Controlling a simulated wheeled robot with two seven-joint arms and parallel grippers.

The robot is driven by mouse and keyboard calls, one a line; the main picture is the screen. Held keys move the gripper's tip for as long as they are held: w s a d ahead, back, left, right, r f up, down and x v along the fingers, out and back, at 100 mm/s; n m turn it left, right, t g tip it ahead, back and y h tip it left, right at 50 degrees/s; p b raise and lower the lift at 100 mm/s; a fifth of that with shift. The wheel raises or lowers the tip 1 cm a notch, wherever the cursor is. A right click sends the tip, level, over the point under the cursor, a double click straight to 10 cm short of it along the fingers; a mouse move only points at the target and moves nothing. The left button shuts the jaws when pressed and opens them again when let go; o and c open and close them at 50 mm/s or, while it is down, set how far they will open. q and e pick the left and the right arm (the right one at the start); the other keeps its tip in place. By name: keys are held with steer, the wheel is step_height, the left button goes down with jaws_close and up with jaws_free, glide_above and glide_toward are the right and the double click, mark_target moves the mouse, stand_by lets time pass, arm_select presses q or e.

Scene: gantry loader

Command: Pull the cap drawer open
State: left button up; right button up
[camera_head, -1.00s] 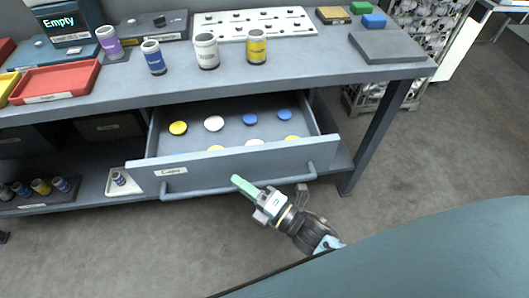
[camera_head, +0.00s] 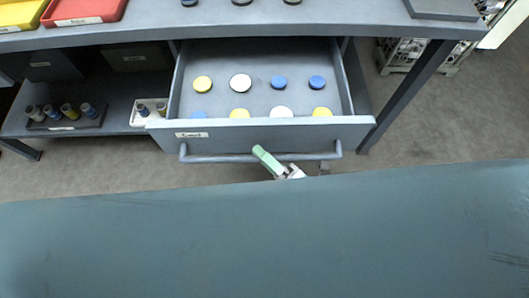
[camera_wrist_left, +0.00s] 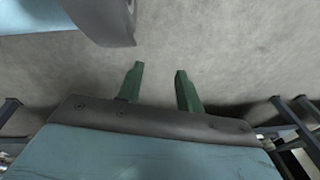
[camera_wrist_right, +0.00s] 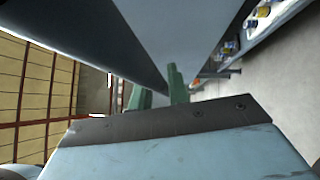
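The cap drawer (camera_head: 275,134) is grey and stands pulled out under the bench. Several yellow, white and blue caps (camera_head: 240,82) lie inside in two rows. Its bar handle (camera_head: 215,158) runs along the front. My right gripper (camera_head: 262,155) is at the middle of the handle, with a green finger over the bar. In the right wrist view its two fingers (camera_wrist_right: 158,92) stand apart near the dark drawer front; the bar between them is not clear. My left gripper (camera_wrist_left: 160,85) is open and empty above the floor and out of the head view.
The bench top (camera_head: 330,20) overhangs the drawer, with red (camera_head: 85,10) and yellow (camera_head: 22,14) trays at left. A lower shelf (camera_head: 115,115) holds a rack of small bottles and a white tray. A bench leg (camera_head: 405,95) stands right of the drawer.

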steer(key=o, duration=0.3)
steer(key=shift+o, duration=0.2)
